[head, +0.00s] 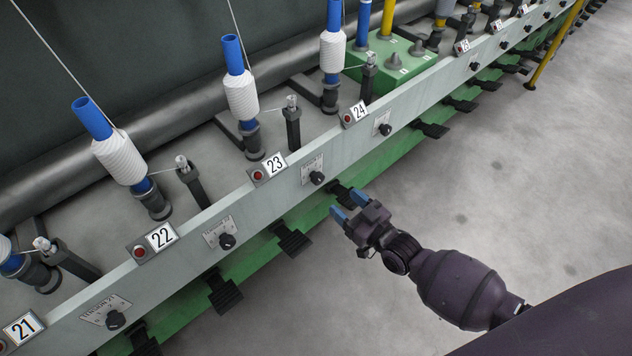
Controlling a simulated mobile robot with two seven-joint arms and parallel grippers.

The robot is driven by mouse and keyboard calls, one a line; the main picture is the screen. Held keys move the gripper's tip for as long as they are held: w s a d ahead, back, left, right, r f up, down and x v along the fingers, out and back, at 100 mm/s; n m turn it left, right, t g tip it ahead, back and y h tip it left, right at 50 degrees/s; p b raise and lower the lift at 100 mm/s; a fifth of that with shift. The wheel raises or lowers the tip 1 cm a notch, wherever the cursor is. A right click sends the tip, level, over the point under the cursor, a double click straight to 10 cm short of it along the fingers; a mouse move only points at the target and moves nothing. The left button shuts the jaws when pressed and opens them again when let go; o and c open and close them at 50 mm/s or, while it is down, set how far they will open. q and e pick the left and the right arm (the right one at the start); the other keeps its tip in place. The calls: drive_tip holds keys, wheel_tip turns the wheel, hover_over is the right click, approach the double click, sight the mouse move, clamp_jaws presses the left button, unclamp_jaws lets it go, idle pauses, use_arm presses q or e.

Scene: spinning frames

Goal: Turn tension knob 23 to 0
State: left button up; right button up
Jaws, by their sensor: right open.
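Tension knob 23 (317,178) is a small black knob on a pale scale plate (311,166), on the grey front rail just right of the number plate 23 (275,165). Its pointer direction and the scale marks are too small to read. My right gripper (347,203) has blue fingertips, spread apart and empty. It shows a little below and right of knob 23, in front of the rail, and does not touch the knob. My left gripper is not in view.
Similar knobs stand along the rail: knob 22 (227,240) to the left, knob 24 (385,130) to the right. Black pedals (292,240) stick out below. White yarn bobbins (241,96) on blue tubes stand behind. The grey floor (500,190) at right is clear.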

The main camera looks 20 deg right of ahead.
sight(320, 181)
drive_tip(key=b+x, duration=0.1)
drive_tip(key=x, duration=0.7)
drive_tip(key=shift+w+a+f+b, duration=0.1)
drive_tip(key=shift+w+f+b, duration=0.1)
drive_tip(key=shift+w+b, duration=0.1)
drive_tip(key=shift+w+a+r, duration=0.1)
drive_tip(key=shift+w+a, duration=0.05)
drive_tip(key=shift+w, duration=0.2)
drive_tip(key=c, duration=0.9)
